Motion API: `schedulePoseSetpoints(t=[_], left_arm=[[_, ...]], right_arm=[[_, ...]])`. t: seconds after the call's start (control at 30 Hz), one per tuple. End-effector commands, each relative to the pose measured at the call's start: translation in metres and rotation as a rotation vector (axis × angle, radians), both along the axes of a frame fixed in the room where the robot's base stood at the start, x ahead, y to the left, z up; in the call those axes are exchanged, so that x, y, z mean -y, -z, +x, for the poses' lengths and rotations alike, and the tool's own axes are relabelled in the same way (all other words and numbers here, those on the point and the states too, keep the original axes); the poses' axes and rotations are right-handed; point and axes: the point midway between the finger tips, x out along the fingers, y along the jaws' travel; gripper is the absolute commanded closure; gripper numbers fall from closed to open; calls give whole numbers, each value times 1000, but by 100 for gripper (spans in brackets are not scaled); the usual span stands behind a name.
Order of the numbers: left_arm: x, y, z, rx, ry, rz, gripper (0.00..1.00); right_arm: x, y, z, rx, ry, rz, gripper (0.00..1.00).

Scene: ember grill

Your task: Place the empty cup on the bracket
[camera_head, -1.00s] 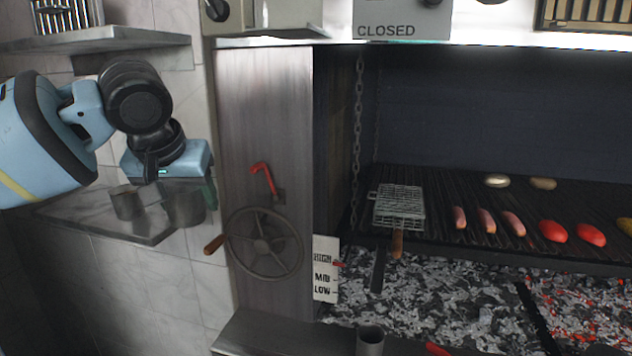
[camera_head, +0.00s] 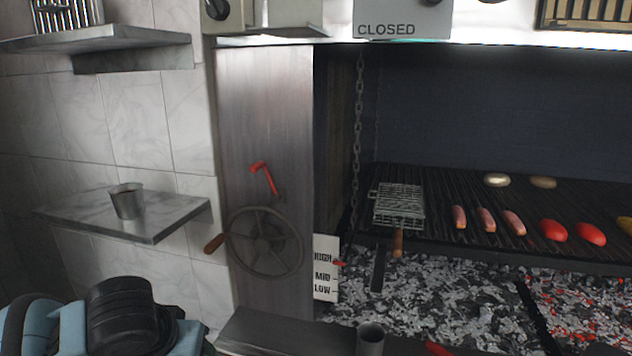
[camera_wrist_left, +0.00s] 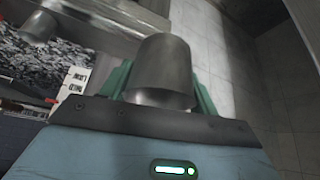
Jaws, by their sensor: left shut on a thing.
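My left gripper (camera_wrist_left: 162,92) is shut on a grey metal cup (camera_wrist_left: 163,70), which sits between its green fingers in the left wrist view. The cup's inside is hidden, so I cannot tell its contents. In the head view my left arm is at the lower left; the gripper's fingers and the held cup are out of sight there. Another metal cup (camera_head: 127,203) stands upright on the lower wall shelf (camera_head: 165,222), with a dark inside. I cannot clearly identify the bracket. My right gripper is not in view.
A spoked wheel (camera_head: 262,243) and a red bent handle (camera_head: 264,177) are on the grill's side panel. A metal cylinder (camera_head: 370,340) stands on the front ledge (camera_head: 265,335). The grill grate (camera_head: 455,195) holds food and a wire basket (camera_head: 399,206) above hot coals.

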Motion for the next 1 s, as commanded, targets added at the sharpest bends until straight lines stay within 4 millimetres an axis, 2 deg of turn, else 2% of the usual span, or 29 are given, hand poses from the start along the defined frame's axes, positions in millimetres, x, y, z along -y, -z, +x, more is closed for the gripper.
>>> schedulePoseSetpoints(t=[0.2,1.0], left_arm=[[-2,6,-12,1,-9,-1,63],[-2,7,-13,-2,-9,-1,63]], right_arm=[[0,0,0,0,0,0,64],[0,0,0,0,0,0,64]])
